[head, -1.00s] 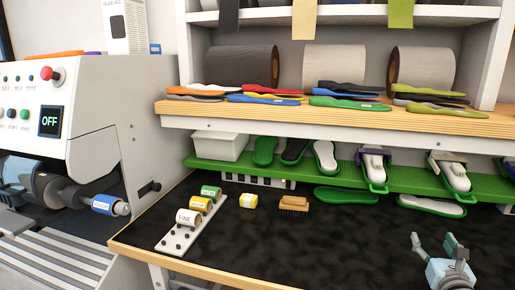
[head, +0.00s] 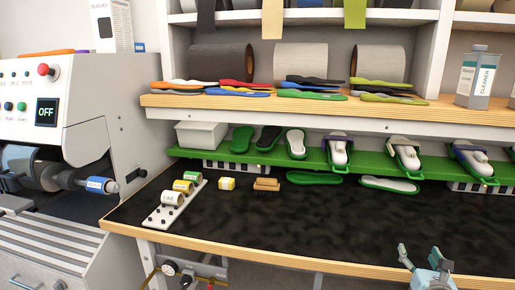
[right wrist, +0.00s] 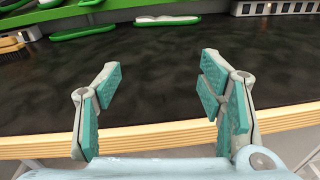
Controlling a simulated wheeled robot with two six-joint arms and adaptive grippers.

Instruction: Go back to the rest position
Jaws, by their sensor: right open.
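My right gripper (head: 420,255) is at the lower right of the head view, in front of the dark bench top (head: 330,220). It is open and empty. In the right wrist view its two teal-padded fingers (right wrist: 162,95) stand wide apart, with only the bench top and its wooden front edge (right wrist: 150,138) behind them. My left gripper is in neither view.
A grinding machine (head: 55,120) with an OFF display stands at the left. A green shelf (head: 370,160) runs behind. The bench's middle is clear.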

